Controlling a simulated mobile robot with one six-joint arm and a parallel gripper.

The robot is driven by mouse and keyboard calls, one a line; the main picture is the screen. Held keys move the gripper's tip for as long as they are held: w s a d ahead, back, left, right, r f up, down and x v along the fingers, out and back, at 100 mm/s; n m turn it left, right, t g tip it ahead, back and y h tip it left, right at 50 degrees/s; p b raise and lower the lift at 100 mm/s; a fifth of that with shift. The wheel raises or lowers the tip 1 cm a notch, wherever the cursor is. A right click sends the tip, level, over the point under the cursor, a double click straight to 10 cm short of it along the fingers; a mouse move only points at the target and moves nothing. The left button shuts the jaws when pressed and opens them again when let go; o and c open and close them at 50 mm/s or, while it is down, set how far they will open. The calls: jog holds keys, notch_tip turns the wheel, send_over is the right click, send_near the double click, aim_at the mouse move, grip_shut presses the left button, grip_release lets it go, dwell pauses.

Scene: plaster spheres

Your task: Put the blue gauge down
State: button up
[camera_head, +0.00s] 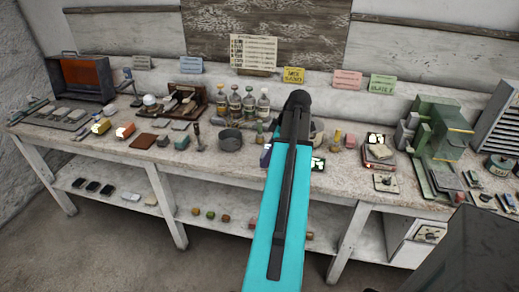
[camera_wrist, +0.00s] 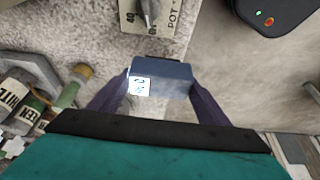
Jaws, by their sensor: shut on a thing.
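The blue gauge (camera_wrist: 170,80) is a small blue-grey block with a white label on one face. In the wrist view it sits between the two dark fingers of my gripper (camera_wrist: 162,86), which is shut on it. Pale speckled surface shows behind it; I cannot tell whether the gauge touches it. In the head view my teal arm reaches over the workbench (camera_head: 104,153) and hides most of the area at its far end. A small blue patch (camera_head: 265,156) shows just left of the arm; I cannot tell whether it is the gauge.
Several bottles (camera_head: 249,103) and a grey cup (camera_head: 230,140) stand left of my arm. A red-edged box (camera_head: 378,154) and green machine (camera_head: 437,130) stand right. In the wrist view, a marked plate with a knob (camera_wrist: 148,14) lies beyond the gauge; a black device (camera_wrist: 262,14) is upper right.

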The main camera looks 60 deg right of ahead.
jog(key=w+d, duration=0.1)
jog(key=w, duration=0.1)
jog(key=w+d+p, duration=0.1)
jog(key=w, duration=0.1)
jog(key=w+d, duration=0.1)
jog(key=w, duration=0.1)
jog(key=shift+w+d+f, duration=0.15)
jog(key=shift+f, duration=0.15)
jog(key=shift+f+p, duration=0.15)
jog(key=shift+p, duration=0.2)
jog(key=shift+f+p, duration=0.6)
jog(key=shift+f, duration=1)
jog(key=shift+f, duration=0.2)
jog(key=o, duration=0.9)
jog(key=shift+o, duration=0.2)
jog(key=shift+r, duration=0.15)
jog(key=b+v, duration=0.2)
jog(key=v, duration=1)
jog(key=shift+r, duration=0.2)
